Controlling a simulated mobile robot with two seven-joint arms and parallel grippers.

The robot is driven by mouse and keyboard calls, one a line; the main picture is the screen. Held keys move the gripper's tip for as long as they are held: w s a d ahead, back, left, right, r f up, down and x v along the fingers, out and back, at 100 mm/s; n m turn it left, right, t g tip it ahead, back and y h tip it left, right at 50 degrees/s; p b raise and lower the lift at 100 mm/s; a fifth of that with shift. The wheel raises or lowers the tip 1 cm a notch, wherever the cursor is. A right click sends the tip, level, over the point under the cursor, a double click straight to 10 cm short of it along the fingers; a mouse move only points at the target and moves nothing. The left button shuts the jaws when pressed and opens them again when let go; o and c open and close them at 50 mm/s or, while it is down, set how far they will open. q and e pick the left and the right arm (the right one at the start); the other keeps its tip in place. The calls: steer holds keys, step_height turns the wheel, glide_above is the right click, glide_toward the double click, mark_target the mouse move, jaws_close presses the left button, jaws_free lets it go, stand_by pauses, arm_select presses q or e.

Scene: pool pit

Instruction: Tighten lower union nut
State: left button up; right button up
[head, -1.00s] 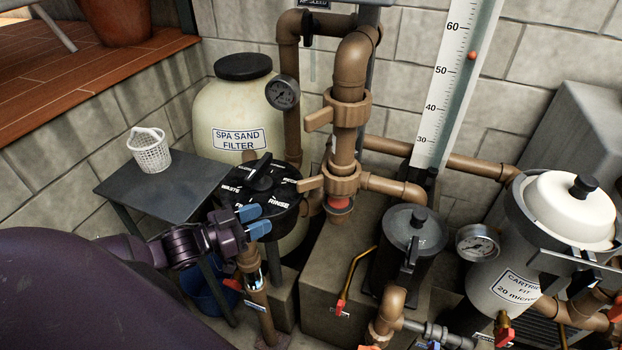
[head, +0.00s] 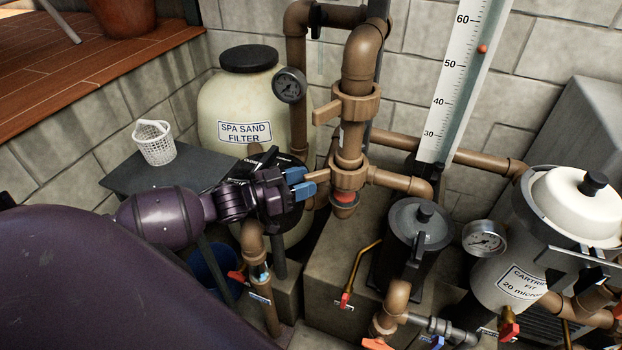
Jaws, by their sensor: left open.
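The lower union nut (head: 349,178) is a brown ring on the vertical pipe, just above a red band, with a lug on its left side. My left gripper (head: 312,181) is open, its blue-tipped fingers pointing right at this lug. The fingertips are at the lug's left end and partly hide it; I cannot tell whether they touch it. A similar upper union nut (head: 352,104) sits higher on the same pipe, its lug pointing left. My right gripper is not in view.
My arm covers much of the black multiport valve (head: 285,158) on the spa sand filter (head: 222,107). A pressure gauge (head: 290,85) is above the gripper. A lidded black strainer pot (head: 420,225) stands right of the nut. A white basket (head: 157,147) sits on a grey side table (head: 120,180).

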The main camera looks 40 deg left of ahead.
arm_select(q)
steer(key=shift+x, duration=1.05)
jaws_close()
